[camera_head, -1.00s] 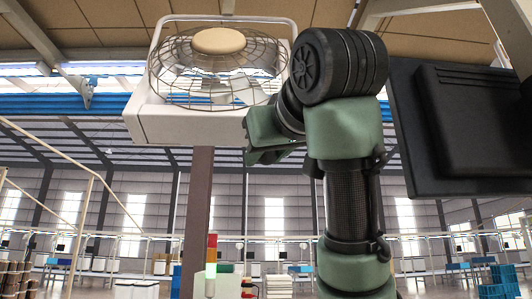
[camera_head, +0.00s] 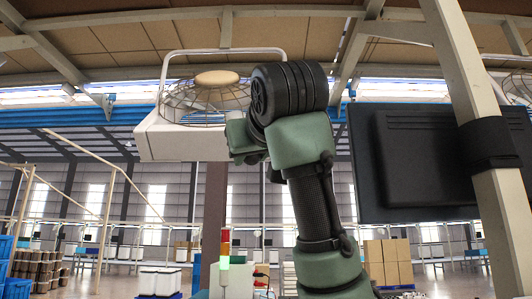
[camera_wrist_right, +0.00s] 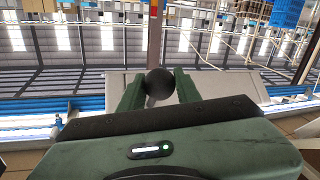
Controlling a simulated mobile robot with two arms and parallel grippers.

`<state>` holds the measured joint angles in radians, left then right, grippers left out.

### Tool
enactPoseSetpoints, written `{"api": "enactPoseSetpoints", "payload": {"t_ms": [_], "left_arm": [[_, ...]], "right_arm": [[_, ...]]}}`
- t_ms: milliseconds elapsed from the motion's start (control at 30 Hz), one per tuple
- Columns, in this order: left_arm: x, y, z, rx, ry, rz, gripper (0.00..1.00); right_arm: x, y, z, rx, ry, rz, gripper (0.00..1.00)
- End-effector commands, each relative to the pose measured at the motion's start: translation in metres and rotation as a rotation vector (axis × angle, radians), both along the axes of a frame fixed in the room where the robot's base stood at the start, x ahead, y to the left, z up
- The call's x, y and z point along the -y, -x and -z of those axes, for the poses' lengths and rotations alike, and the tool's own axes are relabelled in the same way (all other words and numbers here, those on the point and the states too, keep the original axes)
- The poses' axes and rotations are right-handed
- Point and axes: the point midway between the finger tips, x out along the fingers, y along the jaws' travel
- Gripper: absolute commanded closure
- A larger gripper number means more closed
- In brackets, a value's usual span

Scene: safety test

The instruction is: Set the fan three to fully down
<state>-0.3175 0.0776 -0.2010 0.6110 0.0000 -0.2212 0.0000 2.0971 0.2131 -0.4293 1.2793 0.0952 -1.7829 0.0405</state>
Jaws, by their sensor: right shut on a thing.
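A fan (camera_head: 215,100) with a round wire cage and tan hub cap sits tilted up on a pale box-like base (camera_head: 185,143) under a white tube frame, upper left of centre in the head view. I see no number on it. My right gripper (camera_head: 246,148) is at the right end of the base, its fingers partly hidden by my arm. In the right wrist view, my right gripper's green fingers (camera_wrist_right: 159,78) are shut on a dark round knob (camera_wrist_right: 160,88), in front of the pale base (camera_wrist_right: 225,86). My left gripper is not in view.
A large black panel (camera_head: 400,165) stands right of my arm, beside a pale slanted post (camera_head: 470,100). A dark post (camera_head: 213,210) rises below the fan. A red-and-green signal light (camera_head: 225,245) stands low in front. Cardboard boxes (camera_head: 388,260) stand low right.

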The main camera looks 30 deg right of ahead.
Motion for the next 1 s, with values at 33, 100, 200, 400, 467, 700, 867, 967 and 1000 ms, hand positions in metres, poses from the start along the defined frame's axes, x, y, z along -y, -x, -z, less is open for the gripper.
{"api": "enactPoseSetpoints", "payload": {"t_ms": [33,100,200,400,467,700,867,967,1000], "left_arm": [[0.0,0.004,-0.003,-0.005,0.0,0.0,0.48],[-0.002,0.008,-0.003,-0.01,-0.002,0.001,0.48],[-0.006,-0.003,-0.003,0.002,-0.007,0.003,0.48],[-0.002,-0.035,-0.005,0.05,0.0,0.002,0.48],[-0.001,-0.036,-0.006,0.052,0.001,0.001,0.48],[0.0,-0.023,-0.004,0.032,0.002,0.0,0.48],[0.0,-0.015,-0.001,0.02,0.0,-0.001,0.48],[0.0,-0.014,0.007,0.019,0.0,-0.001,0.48],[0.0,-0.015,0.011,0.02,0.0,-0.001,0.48]], "right_arm": [[0.002,0.003,-0.007,0.003,-0.002,0.005,1.0],[0.003,0.004,-0.008,0.003,-0.002,0.005,1.0],[0.002,0.004,-0.009,0.005,-0.002,0.003,1.0],[0.002,0.004,-0.009,0.008,-0.001,0.003,1.0],[0.002,0.004,-0.009,0.009,0.0,0.003,0.53],[0.003,0.003,-0.007,0.002,-0.003,0.005,0.45],[0.002,0.006,-0.006,0.0,-0.003,0.004,0.45],[-0.002,0.017,-0.004,0.003,-0.002,0.004,0.45],[-0.004,0.024,-0.004,0.004,-0.003,0.003,0.45]]}}
